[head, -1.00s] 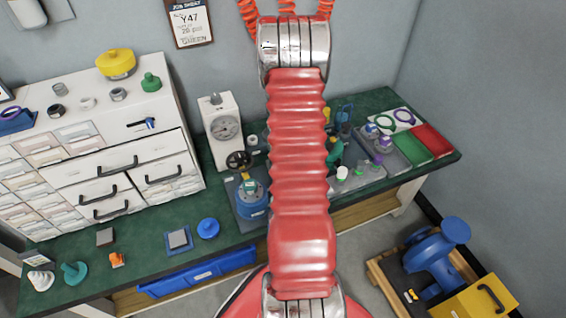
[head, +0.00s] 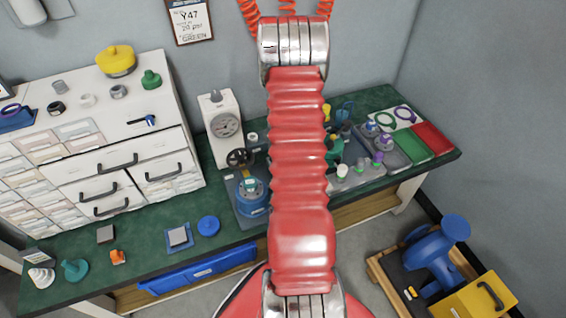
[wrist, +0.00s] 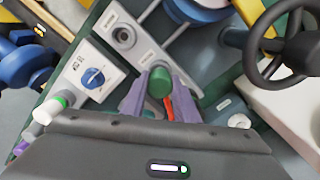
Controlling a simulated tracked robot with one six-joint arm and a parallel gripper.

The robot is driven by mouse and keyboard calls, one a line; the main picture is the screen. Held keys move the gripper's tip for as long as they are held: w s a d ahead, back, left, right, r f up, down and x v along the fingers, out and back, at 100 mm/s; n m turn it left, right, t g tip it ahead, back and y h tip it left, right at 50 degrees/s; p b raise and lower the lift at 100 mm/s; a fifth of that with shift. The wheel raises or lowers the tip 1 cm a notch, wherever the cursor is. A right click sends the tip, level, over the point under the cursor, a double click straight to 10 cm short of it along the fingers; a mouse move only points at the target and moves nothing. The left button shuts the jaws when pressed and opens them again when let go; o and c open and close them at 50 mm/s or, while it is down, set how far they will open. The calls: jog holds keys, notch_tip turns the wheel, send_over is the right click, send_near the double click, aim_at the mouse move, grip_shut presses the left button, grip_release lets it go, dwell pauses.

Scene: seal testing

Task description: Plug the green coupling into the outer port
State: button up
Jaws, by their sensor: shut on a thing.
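In the wrist view my gripper (wrist: 158,95) has its purple-grey fingers shut around the green coupling (wrist: 159,78). The coupling's rounded green end shows between the fingertips, with a thin red-orange piece below it. An open round grey port (wrist: 123,37) lies up and to the left, beside a small label and apart from the coupling. A second label is just above the coupling. Whatever is directly beneath the coupling is hidden, so I cannot tell whether it touches a port. In the head view my red arm hides the gripper and the coupling.
A white box with a blue knob (wrist: 93,77) is left of the gripper in the wrist view. A dark handwheel (wrist: 280,45) is at the upper right. In the head view a gauge stand (head: 222,130) and a blue-bodied valve (head: 251,197) stand on the green bench left of my arm.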

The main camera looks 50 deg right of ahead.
jog(key=shift+f, duration=0.15)
jog(key=o, duration=1.2)
notch_tip(320, 180, up, 14)
jog(key=shift+f, duration=0.15)
dwell(1.1)
